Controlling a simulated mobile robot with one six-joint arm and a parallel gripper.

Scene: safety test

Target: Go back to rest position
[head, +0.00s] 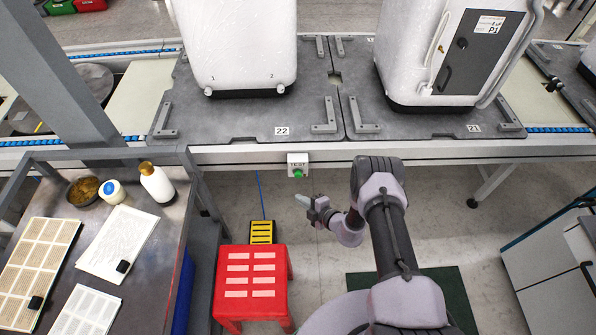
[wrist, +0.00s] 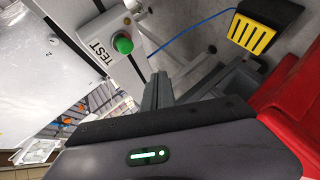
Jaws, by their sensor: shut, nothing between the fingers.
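My gripper (head: 304,201) is at the end of my bent arm in the head view. It is shut and empty, pointing left in the open space below the conveyor edge. It is apart from the TEST box (head: 298,160) with its green button (head: 298,173), which is on the conveyor front just above it in the picture. In the wrist view my gripper's dark body, with a lit green bar, fills the lower part. The TEST box (wrist: 97,55) and green button (wrist: 123,45) show at the upper left there.
A red stool (head: 252,282) and a yellow pedal (head: 262,232) with a blue cable stand left of my arm. A metal table (head: 150,225) with bottles and papers is further left. Two white machines (head: 240,40) (head: 450,50) stand on conveyor pallets. A cabinet (head: 550,265) is at right.

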